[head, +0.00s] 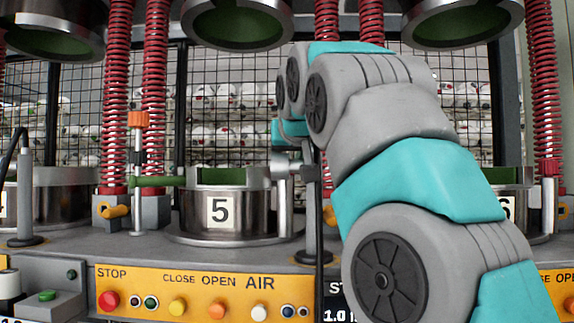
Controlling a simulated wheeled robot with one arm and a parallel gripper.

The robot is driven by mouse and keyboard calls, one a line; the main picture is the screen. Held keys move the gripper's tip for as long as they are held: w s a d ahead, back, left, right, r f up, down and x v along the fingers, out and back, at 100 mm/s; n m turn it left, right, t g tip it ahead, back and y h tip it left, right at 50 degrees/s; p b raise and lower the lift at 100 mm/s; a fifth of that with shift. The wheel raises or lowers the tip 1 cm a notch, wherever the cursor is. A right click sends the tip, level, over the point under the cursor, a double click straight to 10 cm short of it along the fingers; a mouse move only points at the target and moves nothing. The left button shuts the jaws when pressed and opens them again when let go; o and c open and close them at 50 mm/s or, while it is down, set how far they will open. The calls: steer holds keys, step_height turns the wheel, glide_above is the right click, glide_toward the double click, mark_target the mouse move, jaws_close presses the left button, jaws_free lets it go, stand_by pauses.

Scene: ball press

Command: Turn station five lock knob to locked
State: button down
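The station five mould (228,218) is a round metal pot with a "5" plate and green inside, left of centre. A yellow-orange knob (115,211) sits on a grey block at its left. A second orange piece (329,214) shows at its right, mostly hidden by my arm. I cannot tell which one is the lock knob, or its setting. My arm rises from the lower right and bends over beside the pot. Its far end, near a small teal link (287,133), is behind or beside the metal post. My gripper's fingers cannot be made out.
A yellow panel (240,282) with STOP, CLOSE, OPEN and AIR buttons runs along the front. Red springs (153,95) and a metal post (318,215) stand around the pot. A round press head (237,22) hangs above. Wire mesh closes the back.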

stand_by(0.3)
steer(key=shift+c, duration=2.2)
jaws_free()
steer(key=shift+r, duration=0.1)
steer(key=n+g+y+p, duration=0.1)
steer(key=n+y+p, duration=0.1)
steer(key=p, duration=0.1)
steer(key=n+g+y+p, duration=0.1)
steer(key=n+y+p, duration=0.1)
steer(key=n+y, duration=0.1)
steer(key=n+g+y+p, duration=0.2)
steer(key=p, duration=0.1)
steer(key=shift+w+d+r+p, duration=0.1)
steer(key=shift+w+d+p, duration=0.1)
steer(key=shift+d+p, duration=0.2)
